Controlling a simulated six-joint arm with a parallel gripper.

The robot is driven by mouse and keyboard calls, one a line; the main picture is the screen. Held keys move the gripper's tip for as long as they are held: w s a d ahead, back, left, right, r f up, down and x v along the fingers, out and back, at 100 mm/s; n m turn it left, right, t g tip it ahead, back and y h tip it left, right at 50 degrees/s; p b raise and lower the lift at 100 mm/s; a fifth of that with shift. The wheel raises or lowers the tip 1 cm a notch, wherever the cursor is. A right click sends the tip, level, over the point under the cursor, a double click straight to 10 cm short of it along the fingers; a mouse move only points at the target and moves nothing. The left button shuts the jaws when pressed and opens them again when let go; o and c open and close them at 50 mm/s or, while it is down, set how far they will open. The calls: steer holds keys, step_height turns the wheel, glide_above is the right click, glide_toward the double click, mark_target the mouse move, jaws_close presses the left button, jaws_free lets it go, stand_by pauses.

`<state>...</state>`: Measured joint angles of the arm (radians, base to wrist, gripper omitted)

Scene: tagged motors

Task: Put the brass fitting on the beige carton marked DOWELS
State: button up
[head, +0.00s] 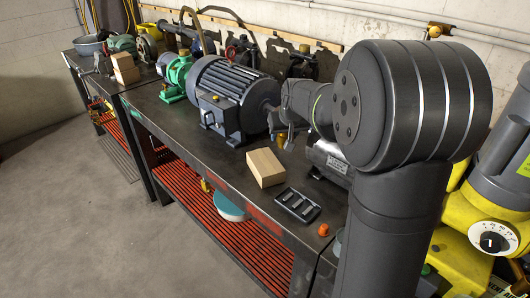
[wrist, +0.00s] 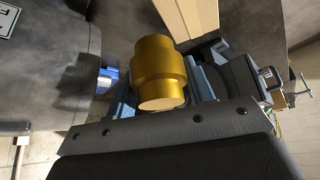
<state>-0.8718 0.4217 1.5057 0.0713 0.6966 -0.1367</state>
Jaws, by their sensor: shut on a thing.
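The brass fitting (wrist: 158,70) is between my gripper's jaws (wrist: 163,92) in the wrist view, and the jaws are shut on it. In the head view a small part of the fitting (head: 281,138) shows below my gripper (head: 279,128), beside the large dark motor. A beige carton (head: 266,168) stands on the bench, nearer the front edge than the fitting. Its marking cannot be read. A beige edge (wrist: 186,18) shows at the top of the wrist view, apart from the fitting.
A large dark motor (head: 232,98) stands left of my gripper, with a green pump (head: 175,75) beyond it. A black tray (head: 298,205) and an orange cap (head: 323,230) lie near the bench's front edge. The bench (head: 225,170) is bare left of the carton.

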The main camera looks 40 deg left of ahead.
steer(key=a+f, duration=0.1)
steer(key=a, duration=0.1)
steer(key=s+a+f, duration=0.1)
steer(key=a, duration=0.1)
steer(key=s+a+f, duration=0.1)
steer(key=a, duration=0.1)
steer(key=shift+s+f, duration=0.25)
steer(key=shift+f, duration=2.1)
steer(key=shift+f, duration=0.1)
steer(key=shift+f, duration=0.15)
steer(key=o, duration=1.3)
